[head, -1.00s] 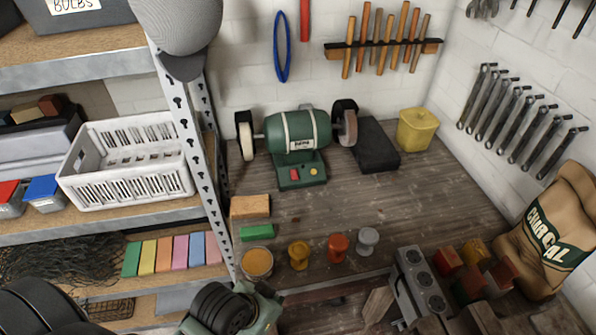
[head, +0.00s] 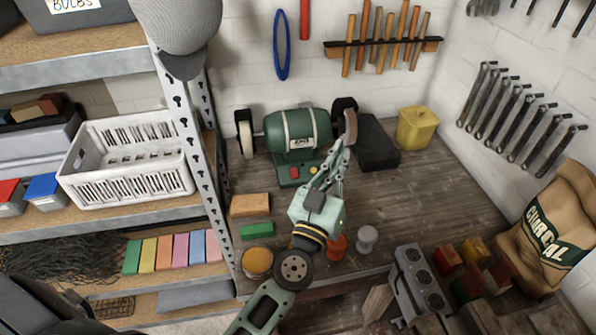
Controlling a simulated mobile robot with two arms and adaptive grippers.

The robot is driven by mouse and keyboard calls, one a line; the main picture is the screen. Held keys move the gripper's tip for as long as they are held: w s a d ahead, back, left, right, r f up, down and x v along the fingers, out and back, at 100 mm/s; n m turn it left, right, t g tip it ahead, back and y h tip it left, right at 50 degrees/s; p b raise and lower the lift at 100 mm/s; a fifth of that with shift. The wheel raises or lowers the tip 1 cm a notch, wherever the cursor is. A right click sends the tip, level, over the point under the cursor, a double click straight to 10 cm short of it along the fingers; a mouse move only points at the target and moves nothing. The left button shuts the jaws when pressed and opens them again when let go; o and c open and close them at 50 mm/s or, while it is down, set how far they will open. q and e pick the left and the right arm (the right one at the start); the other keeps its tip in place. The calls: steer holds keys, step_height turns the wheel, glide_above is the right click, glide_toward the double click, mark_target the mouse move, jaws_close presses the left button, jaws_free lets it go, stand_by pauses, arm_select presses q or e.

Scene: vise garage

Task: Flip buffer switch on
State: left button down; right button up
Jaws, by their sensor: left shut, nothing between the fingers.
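The buffer is a green bench machine (head: 297,131) at the back of the wooden workbench, with a wheel on each end. Its base carries a red button (head: 294,173) and a small yellow one (head: 314,169). My left gripper (head: 343,150) is shut and empty. Its fingers point up and away, and in the picture they overlap the area just right of the buffer's base, below the right wheel (head: 350,126). I cannot tell whether the fingers touch anything. The gripper hides the right part of the base. My right gripper is not in view.
A black block (head: 376,145) and a yellow canister (head: 416,128) stand right of the buffer. An orange block (head: 250,205), a green block (head: 256,230), a round tin (head: 257,260) and small knobs (head: 366,238) lie nearer. A metal shelf post (head: 200,150) stands left.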

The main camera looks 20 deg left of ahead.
mark_target(298, 172)
arm_select(q)
steer(key=a+f+n+g+y, duration=0.3)
steer(key=f+g+y, duration=0.1)
steer(key=f, duration=0.2)
steer(key=w+a+f+n+g+y, duration=0.1)
steer(key=a+f+n+g+y, duration=0.2)
steer(key=a+f+g+y, duration=0.1)
step_height(298, 172, down, 2)
steer(key=shift+w+a+f+g+y, duration=0.2)
steer(key=shift+w+a+g+y, duration=0.15)
steer(key=shift+g, duration=0.35)
steer(key=x, duration=0.4)
steer(key=f+x, duration=0.1)
steer(key=x, duration=0.3)
steer(key=p+x, duration=0.1)
steer(key=x, duration=0.2)
steer(key=shift+w+f, duration=0.1)
steer(key=shift+f, duration=0.4)
steer(key=shift+w+a+f, duration=0.15)
steer(key=shift+w+f, duration=0.1)
steer(key=shift+f, duration=0.3)
